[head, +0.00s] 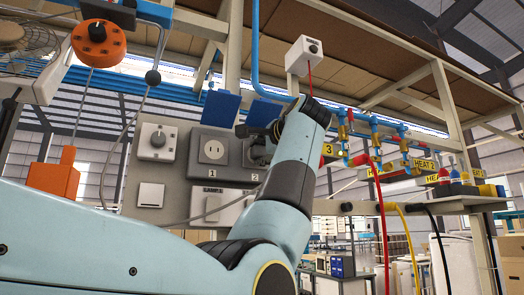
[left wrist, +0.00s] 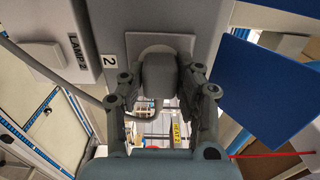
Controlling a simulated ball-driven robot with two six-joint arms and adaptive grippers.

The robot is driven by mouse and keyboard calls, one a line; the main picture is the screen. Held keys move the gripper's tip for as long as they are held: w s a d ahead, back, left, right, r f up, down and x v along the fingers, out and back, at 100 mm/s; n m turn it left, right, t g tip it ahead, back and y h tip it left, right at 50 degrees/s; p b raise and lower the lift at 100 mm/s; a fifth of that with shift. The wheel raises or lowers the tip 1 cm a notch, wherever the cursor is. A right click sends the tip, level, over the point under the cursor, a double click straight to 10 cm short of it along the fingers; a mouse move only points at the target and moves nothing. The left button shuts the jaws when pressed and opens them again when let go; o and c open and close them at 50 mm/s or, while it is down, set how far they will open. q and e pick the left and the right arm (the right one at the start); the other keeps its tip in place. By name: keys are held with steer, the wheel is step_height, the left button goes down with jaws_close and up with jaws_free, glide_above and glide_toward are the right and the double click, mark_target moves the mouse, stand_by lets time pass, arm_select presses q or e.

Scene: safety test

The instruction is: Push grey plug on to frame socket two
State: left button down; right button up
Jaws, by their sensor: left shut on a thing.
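The grey plug (left wrist: 159,76) is between the fingers of my left gripper (left wrist: 163,88), which is shut on it. In the left wrist view the plug sits right in front of the round face of socket two (left wrist: 134,43), beside the label 2. It appears to be at the socket, but I cannot tell how deep it sits. In the head view my left gripper (head: 259,136) is at socket two, right of socket one (head: 213,151), and mostly hides the plug. My right gripper is not in view.
Blue lids (head: 221,108) stand raised above the sockets; one (left wrist: 267,84) is close to my gripper at right. A lamp switch box (left wrist: 50,56) and a grey cable (left wrist: 38,68) lie left. A red hose (head: 381,210) hangs right of my arm.

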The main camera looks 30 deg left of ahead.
arm_select(q)
steer(key=shift+a, duration=0.1)
steer(key=c, duration=0.9)
jaws_free()
steer(key=shift+w, duration=0.1)
steer(key=shift+o, duration=0.2)
